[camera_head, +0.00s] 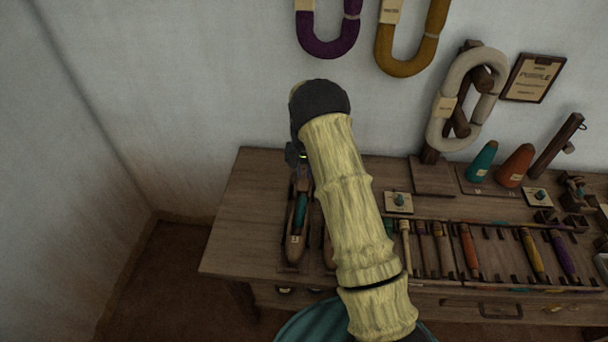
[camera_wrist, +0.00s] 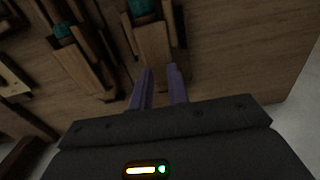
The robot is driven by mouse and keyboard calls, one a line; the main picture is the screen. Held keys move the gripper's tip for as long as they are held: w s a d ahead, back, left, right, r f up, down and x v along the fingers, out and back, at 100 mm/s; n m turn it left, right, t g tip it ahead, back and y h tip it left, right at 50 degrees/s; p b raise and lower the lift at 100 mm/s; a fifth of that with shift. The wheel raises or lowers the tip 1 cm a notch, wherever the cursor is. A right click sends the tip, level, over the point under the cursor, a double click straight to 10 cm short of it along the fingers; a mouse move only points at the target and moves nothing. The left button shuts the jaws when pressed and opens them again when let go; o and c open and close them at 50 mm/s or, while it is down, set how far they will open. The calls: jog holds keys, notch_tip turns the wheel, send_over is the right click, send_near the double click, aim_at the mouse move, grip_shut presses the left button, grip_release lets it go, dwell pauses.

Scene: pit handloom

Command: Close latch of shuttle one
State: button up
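A wooden shuttle (camera_head: 297,225) with a teal insert and a small pale label lies at the left end of the table. A second shuttle (camera_head: 328,252) lies to its right, mostly hidden by my arm. In the wrist view, one shuttle (camera_wrist: 153,44) lies just beyond my fingertips, and another shuttle (camera_wrist: 85,62) is to its left. My gripper (camera_wrist: 160,69) has its two purple fingers apart, with a narrow gap between them. It points at the near end of the first shuttle; contact is unclear. I cannot make out the latch or its position.
The wooden table (camera_head: 235,225) has bare room left of the shuttles. A rack of bobbins (camera_head: 468,250) stands right of my arm. Teal and orange cones (camera_head: 515,165) and a post with a pale yarn hank (camera_head: 440,115) stand behind. A wall is at the back.

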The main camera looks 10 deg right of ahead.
aim_at(304, 178)
notch_tip(304, 178, up, 16)
jog(key=shift+f+p, duration=0.25)
jog(key=shift+p, duration=0.1)
jog(key=shift+s, duration=0.1)
jog(key=s+r+n+t, duration=0.1)
jog(key=s+r+n, duration=0.1)
jog(key=s, duration=1.2)
jog(key=s+r+n+t, duration=0.2)
jog(key=s, duration=1.3)
notch_tip(304, 178, up, 14)
jog(key=p, duration=1.4)
jog(key=shift+s, duration=0.25)
